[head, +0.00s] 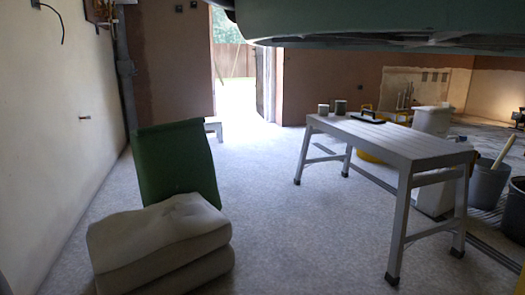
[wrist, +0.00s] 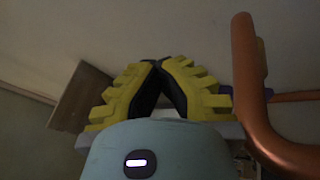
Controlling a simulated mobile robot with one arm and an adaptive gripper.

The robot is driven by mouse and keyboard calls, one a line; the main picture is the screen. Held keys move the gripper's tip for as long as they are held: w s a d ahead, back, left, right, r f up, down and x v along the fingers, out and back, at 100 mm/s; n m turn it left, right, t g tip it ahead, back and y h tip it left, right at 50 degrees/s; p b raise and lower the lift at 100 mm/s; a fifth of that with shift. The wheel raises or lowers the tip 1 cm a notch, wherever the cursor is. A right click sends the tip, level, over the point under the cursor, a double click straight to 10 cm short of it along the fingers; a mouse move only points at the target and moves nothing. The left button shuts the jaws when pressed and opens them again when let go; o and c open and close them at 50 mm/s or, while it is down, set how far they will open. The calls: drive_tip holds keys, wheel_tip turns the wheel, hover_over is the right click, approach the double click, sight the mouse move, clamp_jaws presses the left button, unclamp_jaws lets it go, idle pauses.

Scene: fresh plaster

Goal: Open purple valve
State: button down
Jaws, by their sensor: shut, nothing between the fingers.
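My gripper (wrist: 158,66) shows in the wrist view with yellow-ribbed, black-lined fingers. Its fingertips meet and hold nothing. A small purple part (wrist: 227,90), which may be the purple valve, shows just right of my right finger. It is mostly hidden behind the finger and a thick copper pipe (wrist: 249,75), so its shape and setting cannot be told. Whether my finger touches it cannot be told either. Neither my gripper nor a purple valve can be made out in the head view.
The copper pipe bends close to my gripper's right side. A brown panel (wrist: 82,97) is at left. In the head view, a grey bench (head: 385,137) stands at right, and stacked pale sacks (head: 160,240) with a green container (head: 177,165) at left. The floor between is clear.

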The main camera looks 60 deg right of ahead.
wheel_tip(320, 180, down, 12)
drive_tip(key=w+d+m+h, duration=0.1)
drive_tip(key=w+m+h, duration=0.1)
drive_tip(key=h, duration=0.4)
drive_tip(key=shift+d+r+m+t, duration=0.15)
drive_tip(key=shift+r+m+t, duration=0.15)
drive_tip(key=shift+m, duration=0.3)
drive_tip(key=f+m+b, duration=0.1)
drive_tip(key=m+b, duration=0.1)
drive_tip(key=w+f+m+b, duration=0.1)
drive_tip(key=f+m+b, duration=0.1)
drive_tip(key=m+b, duration=0.1)
drive_tip(key=w+a+f+m+b, duration=0.1)
drive_tip(key=m+b, duration=0.1)
drive_tip(key=b, duration=0.1)
drive_tip(key=shift+f+m, duration=0.25)
drive_tip(key=shift+m, duration=0.05)
drive_tip(key=c, duration=1.6)
unclamp_jaws()
drive_tip(key=shift+d, duration=0.15)
drive_tip(key=shift+c, duration=0.2)
drive_tip(key=o, duration=0.3)
drive_tip(key=shift+s+r, duration=0.1)
drive_tip(key=shift+r, duration=0.15)
drive_tip(key=o, duration=0.4)
drive_tip(key=shift+s, duration=0.1)
drive_tip(key=shift+d+r, duration=0.1)
